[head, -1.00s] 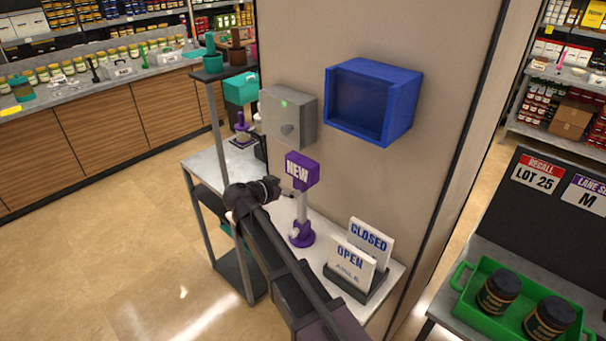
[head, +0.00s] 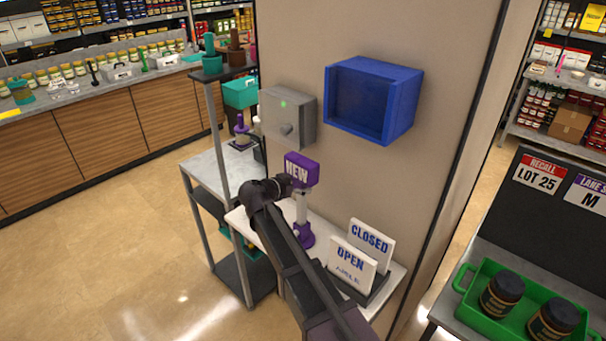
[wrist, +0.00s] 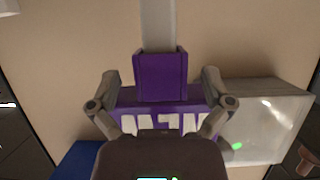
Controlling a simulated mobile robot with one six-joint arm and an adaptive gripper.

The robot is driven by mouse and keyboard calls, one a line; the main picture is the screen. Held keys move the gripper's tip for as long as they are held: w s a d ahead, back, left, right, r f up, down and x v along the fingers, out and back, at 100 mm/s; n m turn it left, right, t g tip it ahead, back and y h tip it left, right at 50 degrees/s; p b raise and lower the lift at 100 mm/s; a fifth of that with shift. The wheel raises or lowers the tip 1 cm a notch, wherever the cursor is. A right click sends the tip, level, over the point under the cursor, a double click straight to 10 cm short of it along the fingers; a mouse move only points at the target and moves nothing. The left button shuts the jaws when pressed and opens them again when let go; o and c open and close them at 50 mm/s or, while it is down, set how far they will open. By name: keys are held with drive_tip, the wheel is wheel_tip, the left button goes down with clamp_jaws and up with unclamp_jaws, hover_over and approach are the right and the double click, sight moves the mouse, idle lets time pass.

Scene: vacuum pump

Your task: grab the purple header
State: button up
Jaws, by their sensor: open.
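The purple header (head: 303,171) with white letters "NEW" sits on top of a pale post (head: 301,208) with a purple base, on a small white table. My gripper (head: 284,186) is at the left side of the header in the head view, close to it. In the wrist view the header (wrist: 160,95) lies between the two spread fingers of my gripper (wrist: 160,78); its letters appear upside down and are partly hidden by the gripper body. The fingers are open, one on each side. I cannot tell whether they touch it.
A grey box (head: 288,118) with a green light and an open blue box (head: 373,100) are on the wall behind. A sign holder with OPEN (head: 351,263) and CLOSED (head: 369,241) cards stands to the right on the table. A grey shelf post (head: 221,165) rises at left.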

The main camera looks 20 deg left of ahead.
idle(0.5)
drive_tip(key=c, duration=1.2)
